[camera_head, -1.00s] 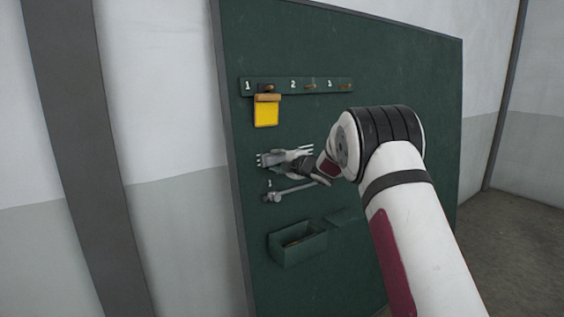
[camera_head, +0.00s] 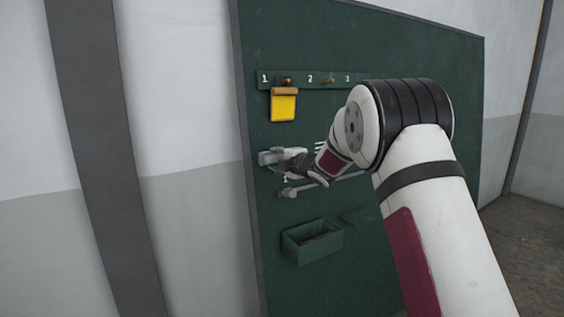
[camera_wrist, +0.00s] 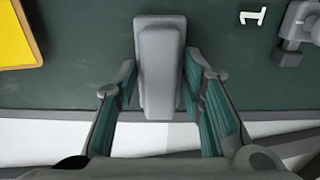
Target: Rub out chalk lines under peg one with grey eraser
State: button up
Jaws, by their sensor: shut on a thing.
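My gripper (camera_head: 282,158) is shut on the grey eraser (camera_wrist: 160,65), which is held between its two fingers in the wrist view. In the head view the eraser (camera_head: 268,158) is near the left edge of the green board (camera_head: 385,55), below peg one (camera_head: 287,80) and the yellow pad (camera_head: 284,107) hanging there. It looks close to the board; I cannot tell if it touches.
A grey bar (camera_head: 305,188) is fixed just below the gripper, with a white "1" (camera_wrist: 253,16) beside its end bracket. A green open box (camera_head: 312,242) is mounted lower on the board. The white wall (camera_head: 185,80) lies beyond the left edge.

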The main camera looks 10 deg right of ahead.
jog(key=shift+a, duration=0.15)
jog(key=shift+w+r, duration=0.1)
jog(key=shift+r, duration=0.3)
jog(key=shift+w+d+p, duration=0.35)
jog(key=shift+w+d, duration=0.2)
jog(key=shift+d, duration=1.05)
jog(key=shift+w+d+p, duration=0.35)
jog(key=shift+w+d, duration=0.15)
jog(key=shift+d, duration=1.05)
jog(key=shift+w+d+p, duration=0.35)
jog(key=shift+w+d, duration=0.2)
jog(key=shift+d, duration=1.05)
jog(key=shift+c, duration=0.6)
jog(key=shift+a, duration=0.15)
jog(key=shift+s+a+b, duration=0.5)
jog(key=shift+a+b, duration=0.4)
jog(key=shift+a, duration=0.65)
jog(key=shift+s+a+b, duration=0.55)
jog(key=shift+a+b, duration=0.3)
jog(key=shift+a, duration=0.65)
jog(key=shift+s+a+b, duration=0.5)
jog(key=shift+a+b, duration=0.4)
jog(key=shift+a, duration=0.65)
jog(key=shift+b+v, duration=0.5)
jog(key=shift+v, duration=2.45)
